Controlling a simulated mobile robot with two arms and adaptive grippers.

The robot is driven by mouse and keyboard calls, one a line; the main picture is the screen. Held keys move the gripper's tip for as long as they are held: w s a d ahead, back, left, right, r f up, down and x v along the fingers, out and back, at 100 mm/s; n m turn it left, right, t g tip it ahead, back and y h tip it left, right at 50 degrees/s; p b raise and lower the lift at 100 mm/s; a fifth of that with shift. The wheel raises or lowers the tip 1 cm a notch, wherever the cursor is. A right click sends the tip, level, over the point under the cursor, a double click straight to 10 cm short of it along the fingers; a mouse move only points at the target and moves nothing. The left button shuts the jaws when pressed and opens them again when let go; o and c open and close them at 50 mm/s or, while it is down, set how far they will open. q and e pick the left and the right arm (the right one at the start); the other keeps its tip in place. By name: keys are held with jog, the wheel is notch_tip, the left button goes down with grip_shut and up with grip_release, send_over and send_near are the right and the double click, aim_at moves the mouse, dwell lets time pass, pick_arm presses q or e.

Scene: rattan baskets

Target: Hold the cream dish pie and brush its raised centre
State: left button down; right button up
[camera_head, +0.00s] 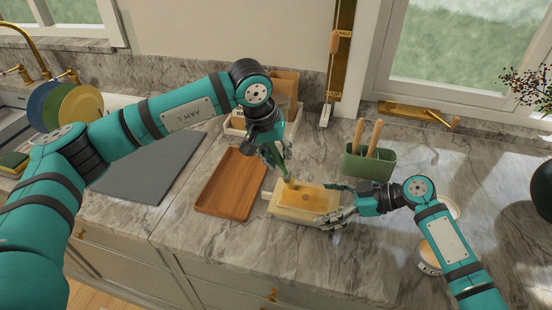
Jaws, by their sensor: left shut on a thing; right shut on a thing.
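The cream dish (272,209) stands on the marble counter, with a golden-yellow pie (316,196) in it. A darker round spot shows at the pie's middle. My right gripper (338,207) is shut on the dish's right side. My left gripper (276,148) is above the dish's far left part, shut on a slim brush (288,178) that points down. The brush's tip is at or just above the pie's far left part, left of the centre; I cannot tell if it touches. The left gripper partly hides the brush's handle.
An empty wooden tray (232,182) lies just left of the dish, and a dark grey mat (150,170) further left. A green holder (368,163) with wooden-handled tools stands behind right. A round pale container (430,258) is partly hidden by my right arm. The front counter is clear.

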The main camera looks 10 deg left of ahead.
pick_arm(q)
jog(key=shift+s, duration=3.5)
jog(key=shift+w+f, duration=0.15)
jog(key=shift+w, duration=1.65)
jog(key=shift+w+f, duration=0.1)
jog(key=shift+w, duration=1.65)
jog(key=shift+d, duration=4.15)
jog(key=s, duration=0.7)
